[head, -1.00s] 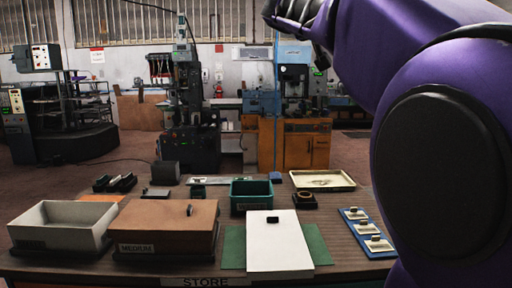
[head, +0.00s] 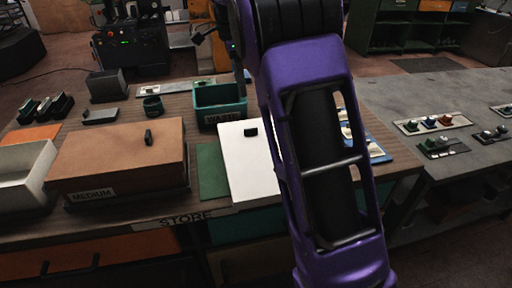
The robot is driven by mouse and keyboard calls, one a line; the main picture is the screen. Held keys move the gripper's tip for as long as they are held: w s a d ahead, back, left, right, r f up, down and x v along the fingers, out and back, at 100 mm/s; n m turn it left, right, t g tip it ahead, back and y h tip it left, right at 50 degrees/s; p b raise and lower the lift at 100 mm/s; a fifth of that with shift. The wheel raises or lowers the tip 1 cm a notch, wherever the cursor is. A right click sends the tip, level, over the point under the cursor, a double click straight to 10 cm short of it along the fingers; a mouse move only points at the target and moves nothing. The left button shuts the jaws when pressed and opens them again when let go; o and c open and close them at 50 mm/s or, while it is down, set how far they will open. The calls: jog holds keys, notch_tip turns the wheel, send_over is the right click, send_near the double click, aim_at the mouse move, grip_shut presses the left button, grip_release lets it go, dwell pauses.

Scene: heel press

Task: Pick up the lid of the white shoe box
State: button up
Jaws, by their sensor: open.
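The white lid (head: 247,172) lies flat with a small black knob (head: 251,132) on its top, near the front of the wooden table. My purple arm hides its right side.
A brown lidded box (head: 120,160) marked MEDIUM stands left of the lid. A green mat (head: 212,172) shows beside the lid. A teal bin (head: 220,97) marked WASTE stands behind. A grey bench (head: 440,110) with small trays is at the right.

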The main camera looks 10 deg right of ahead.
jog(key=b, duration=0.1)
send_over(251, 129)
jog(key=a, duration=0.1)
jog(key=f, duration=0.9)
jog(key=shift+w+a+f, duration=0.15)
jog(key=shift+w+f, duration=0.05)
jog(key=shift+f, duration=0.1)
jog(key=f, duration=0.2)
jog(key=d+f+b, duration=0.1)
jog(key=f, duration=0.2)
jog(key=shift+s, duration=0.15)
grip_shut()
